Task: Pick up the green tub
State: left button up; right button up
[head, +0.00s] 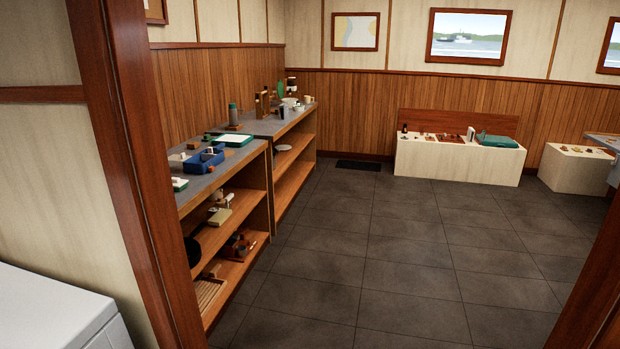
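No object is plainly a green tub from this distance. A teal-green, low, wide object (497,140) lies on the right part of the white bench (440,163) at the far wall. A flat green-rimmed tray (233,140) lies on the near counter at left. A small upright green object (280,89) stands at the counter's far end, partly hidden by things around it. I cannot tell which of these is the tub. Neither of my grippers is in view.
A wooden door frame (135,160) stands close at left, with another edge at lower right. A shelved counter (262,205) with many small objects runs along the left wall. A white block (578,168) stands at right.

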aim_at(178, 184)
jog(key=i+z, duration=0.15)
jog(key=i, duration=2.1)
jog(key=i+u, duration=0.7)
jog(key=i, duration=0.2)
jog(key=i+l+u, duration=0.7)
jog(key=i, duration=0.15)
jog(key=j, duration=0.1)
